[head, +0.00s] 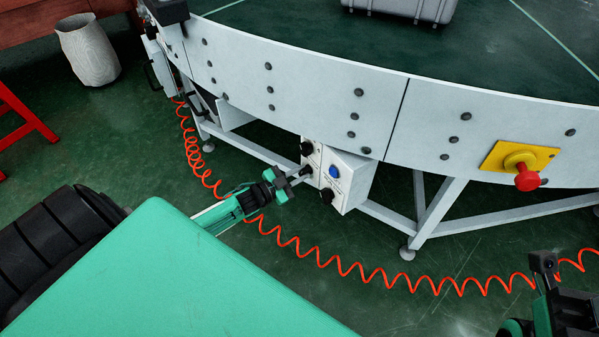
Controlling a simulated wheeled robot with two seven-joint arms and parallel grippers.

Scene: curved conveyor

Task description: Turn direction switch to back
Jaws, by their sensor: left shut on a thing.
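A white control box (350,182) hangs under the conveyor's side panel. Its face carries black knobs, one at the top (307,148) and one at the bottom (327,196), and a blue button (334,171). My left gripper (302,174) reaches the left part of this face and is shut on a small dark knob there, which I take as the direction switch; the fingers partly hide it. The labels and the knob's setting are too small to read. My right gripper (544,270) shows only partly at the bottom right, away from the box; its jaws are unclear.
The curved conveyor's white side panel (300,85) runs above the box, with metal legs below. A red emergency button (527,178) on a yellow plate is at the right. An orange coiled cable (345,268) hangs across the front. A grey case (410,8) is on the belt.

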